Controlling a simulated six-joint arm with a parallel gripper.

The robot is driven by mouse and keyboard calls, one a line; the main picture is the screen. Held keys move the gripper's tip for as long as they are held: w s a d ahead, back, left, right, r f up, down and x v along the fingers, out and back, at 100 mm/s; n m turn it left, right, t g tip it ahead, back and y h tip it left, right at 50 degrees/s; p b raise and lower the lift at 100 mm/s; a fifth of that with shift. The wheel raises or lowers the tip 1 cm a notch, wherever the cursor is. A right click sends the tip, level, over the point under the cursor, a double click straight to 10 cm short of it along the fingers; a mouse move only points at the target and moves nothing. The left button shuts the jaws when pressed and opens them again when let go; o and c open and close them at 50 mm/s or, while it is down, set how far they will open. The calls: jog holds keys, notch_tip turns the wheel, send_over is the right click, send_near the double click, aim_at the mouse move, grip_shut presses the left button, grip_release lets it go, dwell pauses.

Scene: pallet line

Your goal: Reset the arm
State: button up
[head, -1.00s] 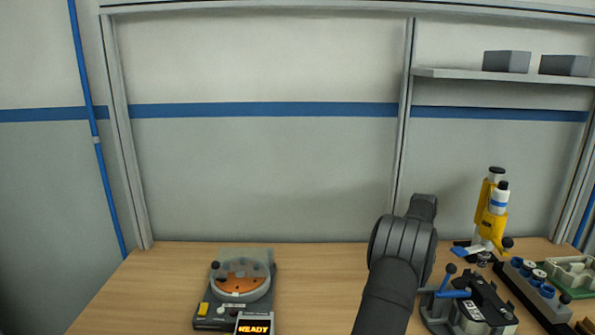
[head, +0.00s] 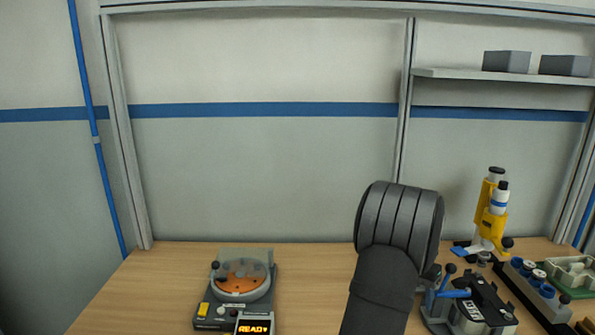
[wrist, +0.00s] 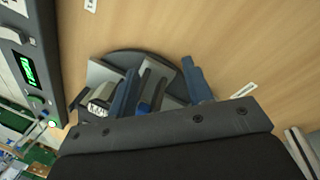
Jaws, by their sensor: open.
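My arm (head: 385,265) rises from the bottom of the head view, its thick dark joint in front of the back wall. My gripper is hidden behind the arm there. In the wrist view my gripper (wrist: 160,85) shows two blue fingers set apart, open. A dark round base (wrist: 140,62) with grey blocks lies beyond and between the fingers. I see nothing held between them, though the overlap makes the gap hard to read.
A grey device with an orange disc (head: 240,278) and a READY display stands left on the bench. Right of my arm are a black fixture with blue levers (head: 480,303), a yellow microscope-like instrument (head: 492,213) and a green board (head: 572,274). Bench between device and arm is clear.

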jog(key=shift+s+d+n, duration=0.1)
jog(key=shift+s+n, duration=0.6)
jog(key=shift+s, duration=0.2)
